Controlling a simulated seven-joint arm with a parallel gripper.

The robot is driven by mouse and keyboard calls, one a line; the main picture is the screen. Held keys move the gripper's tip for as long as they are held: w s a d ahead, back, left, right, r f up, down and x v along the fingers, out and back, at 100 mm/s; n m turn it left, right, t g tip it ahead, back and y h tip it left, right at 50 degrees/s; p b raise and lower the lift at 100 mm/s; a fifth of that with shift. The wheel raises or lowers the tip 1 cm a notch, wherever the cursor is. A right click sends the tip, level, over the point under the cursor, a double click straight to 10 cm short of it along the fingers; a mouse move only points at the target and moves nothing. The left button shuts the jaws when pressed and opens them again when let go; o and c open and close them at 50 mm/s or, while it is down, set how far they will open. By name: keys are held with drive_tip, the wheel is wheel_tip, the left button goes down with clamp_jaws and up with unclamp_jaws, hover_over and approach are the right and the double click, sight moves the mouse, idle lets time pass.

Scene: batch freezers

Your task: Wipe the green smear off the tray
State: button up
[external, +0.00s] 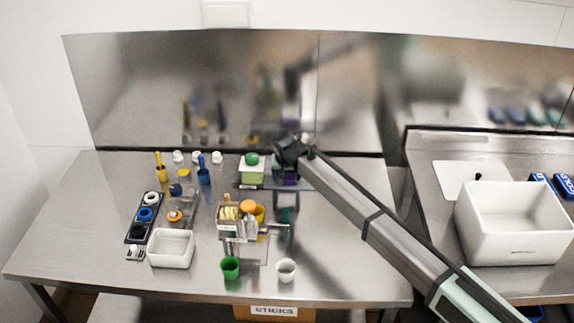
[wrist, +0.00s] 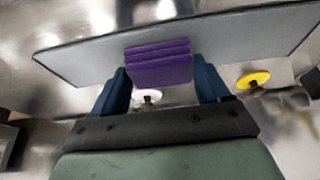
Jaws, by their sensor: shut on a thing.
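In the wrist view, my gripper (wrist: 162,78) has its two blue fingers on either side of a purple layered pad (wrist: 160,62), shut on it. Behind the pad lies a flat grey panel with a dark rim (wrist: 85,57), which looks like the tray. I cannot tell whether the pad touches it. No green smear can be made out on the part that shows. In the external view, purple shows under the end of my arm, right of a green-and-white block (external: 251,173). My fingers are too small there to make out clearly.
A clear container with sticks (external: 236,222) stands in front of my arm's end. A green cup (external: 230,268), a white cup (external: 286,270) and a white tub (external: 171,248) are nearer the front edge. A large white bin (external: 512,222) stands right.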

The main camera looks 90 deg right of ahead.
drive_tip(key=shift+s, duration=3.1)
wheel_tip(320, 180, up, 2)
drive_tip(key=shift+w+r, duration=0.15)
drive_tip(key=shift+r, duration=2.9)
